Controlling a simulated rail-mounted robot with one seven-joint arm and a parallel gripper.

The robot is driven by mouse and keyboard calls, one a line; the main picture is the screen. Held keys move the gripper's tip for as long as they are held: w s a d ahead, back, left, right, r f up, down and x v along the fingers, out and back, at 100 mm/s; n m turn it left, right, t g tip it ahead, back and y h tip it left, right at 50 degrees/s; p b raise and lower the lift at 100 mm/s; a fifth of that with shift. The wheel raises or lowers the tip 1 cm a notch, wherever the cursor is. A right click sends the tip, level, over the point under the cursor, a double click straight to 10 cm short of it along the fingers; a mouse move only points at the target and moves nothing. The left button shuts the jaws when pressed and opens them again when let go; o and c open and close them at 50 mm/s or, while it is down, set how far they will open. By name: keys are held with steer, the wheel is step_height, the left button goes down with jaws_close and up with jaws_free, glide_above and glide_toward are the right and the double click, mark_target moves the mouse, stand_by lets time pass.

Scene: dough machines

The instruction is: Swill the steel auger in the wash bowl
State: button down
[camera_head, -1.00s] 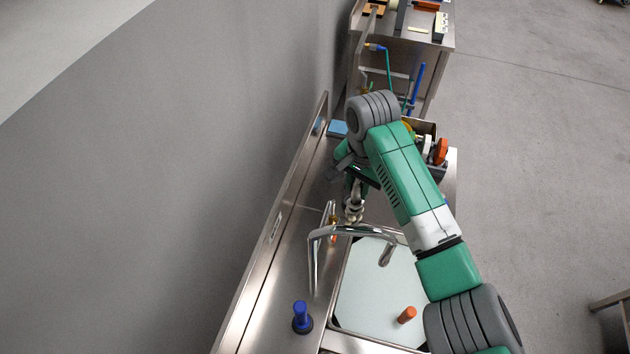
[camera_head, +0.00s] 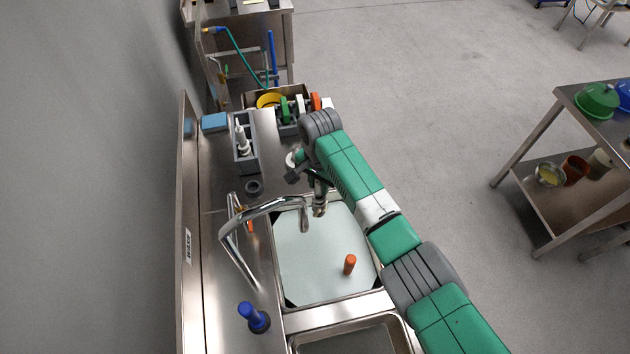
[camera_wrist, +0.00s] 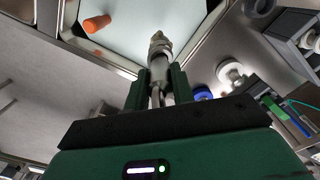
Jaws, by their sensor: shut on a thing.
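My gripper (camera_head: 318,183) is shut on the steel auger (camera_head: 320,204) and holds it at the far edge of the wash bowl (camera_head: 335,311). In the wrist view the auger (camera_wrist: 158,58) sticks out beyond the fingers (camera_wrist: 157,92), its tip overlapping the bowl's rim. The bowl holds pale, still liquid (camera_head: 310,270). I cannot tell whether the tip touches the liquid; it looks to be above it.
A curved faucet (camera_head: 262,207) arches over the bowl's left side, close to the auger. A blue-handled tool (camera_head: 254,318) stands on the left deck. A grey holder (camera_head: 245,155) and a dark ring (camera_head: 254,187) sit behind. A second basin (camera_head: 360,340) is nearer.

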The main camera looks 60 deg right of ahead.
mark_target(319, 194)
step_height(319, 194, down, 5)
steer(key=b, duration=0.5)
steer(key=shift+f, duration=0.2)
step_height(319, 194, down, 15)
steer(key=b, duration=0.9)
steer(key=shift+b, duration=0.35)
steer(key=shift+s+a+r+p, duration=0.15)
steer(key=shift+a+p, duration=0.05)
steer(key=shift+p, duration=0.45)
steer(key=shift+s+a, duration=0.1)
steer(key=shift+s+a+p, duration=0.15)
steer(key=shift+p, duration=0.3)
steer(key=shift+f, duration=0.2)
steer(key=shift+w+d+b, duration=0.4)
steer(key=shift+d+b, duration=0.05)
steer(key=shift+b, duration=0.4)
